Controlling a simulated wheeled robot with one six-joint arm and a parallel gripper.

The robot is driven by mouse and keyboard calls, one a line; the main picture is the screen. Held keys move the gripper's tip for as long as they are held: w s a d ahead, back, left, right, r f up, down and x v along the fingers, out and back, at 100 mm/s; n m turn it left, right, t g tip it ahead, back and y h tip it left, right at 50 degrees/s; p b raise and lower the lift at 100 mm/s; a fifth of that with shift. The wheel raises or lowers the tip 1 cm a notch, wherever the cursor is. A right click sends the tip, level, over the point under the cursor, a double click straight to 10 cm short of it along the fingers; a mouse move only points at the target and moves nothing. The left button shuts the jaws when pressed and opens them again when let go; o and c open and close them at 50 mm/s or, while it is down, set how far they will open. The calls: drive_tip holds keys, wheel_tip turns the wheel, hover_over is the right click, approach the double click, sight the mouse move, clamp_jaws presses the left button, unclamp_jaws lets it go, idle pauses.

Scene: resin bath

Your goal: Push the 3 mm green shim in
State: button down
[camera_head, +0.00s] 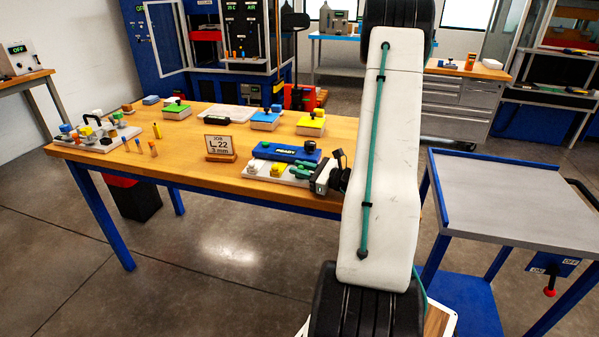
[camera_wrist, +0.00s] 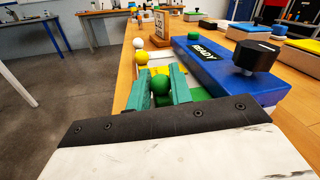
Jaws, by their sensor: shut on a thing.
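My gripper (camera_wrist: 161,88), with two teal fingers, is closed around the round green knob (camera_wrist: 160,83) of the green shim in the wrist view. The shim's flat part is mostly hidden by the fingers and knob. The gripper (camera_head: 303,171) also shows in the head view, at the right end of a row of shims. The blue fixture (camera_wrist: 222,72) with a black knob and a display reading READY lies right beside it. It also shows in the head view (camera_head: 275,151). A job card (camera_head: 219,145) reads "L.22" and "3 mm".
Several coloured boxes (camera_head: 311,125) stand behind on the wooden table (camera_head: 190,150). A grey cart (camera_head: 510,200) stands right of my arm.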

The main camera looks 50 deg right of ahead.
drive_tip(key=shift+w+d, duration=0.25)
drive_tip(key=shift+d, duration=0.3)
drive_tip(key=shift+w+d, duration=0.2)
drive_tip(key=shift+d, duration=0.35)
drive_tip(key=c, duration=1.3)
unclamp_jaws()
drive_tip(key=shift+s, duration=0.1)
drive_tip(key=s, duration=0.2)
drive_tip(key=s+d, duration=0.1)
drive_tip(key=s, duration=0.4)
drive_tip(key=shift+s+d, duration=0.2)
drive_tip(key=shift+d, duration=0.05)
